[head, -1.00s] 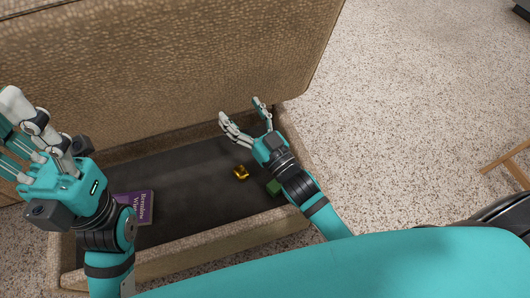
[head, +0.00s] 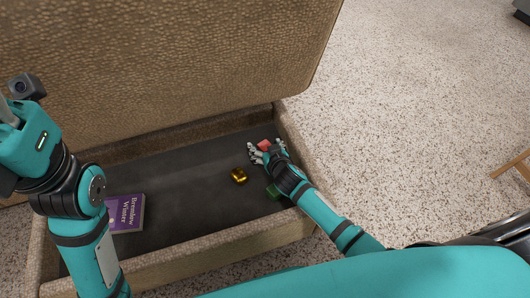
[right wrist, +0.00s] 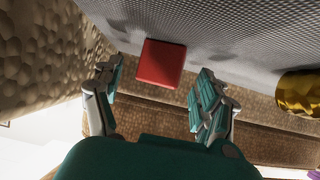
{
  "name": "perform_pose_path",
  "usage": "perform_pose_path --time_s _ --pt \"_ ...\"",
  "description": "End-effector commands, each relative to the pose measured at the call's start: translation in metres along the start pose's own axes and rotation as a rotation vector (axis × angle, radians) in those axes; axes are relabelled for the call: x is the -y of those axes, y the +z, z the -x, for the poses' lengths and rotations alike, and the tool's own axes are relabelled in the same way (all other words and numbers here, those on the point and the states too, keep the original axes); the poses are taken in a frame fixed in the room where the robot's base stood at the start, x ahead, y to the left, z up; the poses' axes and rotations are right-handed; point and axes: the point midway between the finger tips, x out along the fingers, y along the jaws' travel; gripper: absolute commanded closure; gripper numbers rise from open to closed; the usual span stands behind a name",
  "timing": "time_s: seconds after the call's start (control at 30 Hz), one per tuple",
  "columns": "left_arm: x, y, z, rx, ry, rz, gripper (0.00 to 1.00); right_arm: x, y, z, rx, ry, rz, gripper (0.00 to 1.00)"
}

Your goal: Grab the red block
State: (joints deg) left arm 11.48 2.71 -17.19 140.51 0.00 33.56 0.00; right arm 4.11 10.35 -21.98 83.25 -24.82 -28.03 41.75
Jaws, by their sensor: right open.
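The red block (head: 264,144) lies on the dark floor of the open ottoman box (head: 180,265), near its back right corner. In the right wrist view the red block (right wrist: 161,63) shows ahead, between the two sides of my right gripper (right wrist: 157,85), with gaps on both sides. My right gripper (head: 266,152) is open and down inside the box at the block; part of the block is hidden by the fingers in the head view. My left gripper (head: 22,135) is at the left edge, above the box, with its fingers mostly cut off.
A gold object (head: 239,177) lies left of my right gripper. A green block (head: 273,192) lies near the right wall, partly behind my right arm. A purple book (head: 127,212) lies at the left. The raised lid (head: 170,60) stands behind.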

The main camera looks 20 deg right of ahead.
Motion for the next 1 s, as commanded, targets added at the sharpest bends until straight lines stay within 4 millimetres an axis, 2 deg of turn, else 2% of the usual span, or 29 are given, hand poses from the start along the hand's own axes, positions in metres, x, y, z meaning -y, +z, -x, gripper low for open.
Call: perform_pose_path --time_s 0.1,0.33,0.8,1.0 --pt "-0.0012 -0.0028 -0.0017 -0.019 0.007 -0.002 0.67 0.0001 0.0008 -0.0095 -0.001 -0.001 0.001 0.26" --pt "-0.0011 -0.0025 -0.0039 -0.018 0.008 -0.003 0.67 0.0003 -0.0005 -0.0095 0.000 -0.001 0.000 0.26" --pt "-0.0013 -0.0023 -0.0036 -0.018 0.008 -0.002 0.67 0.0004 -0.0003 -0.0094 0.000 -0.001 0.000 0.86" --pt "-0.0013 -0.0022 -0.0037 -0.018 0.008 -0.002 0.67 0.0004 -0.0004 -0.0093 0.000 -0.001 0.000 0.86"
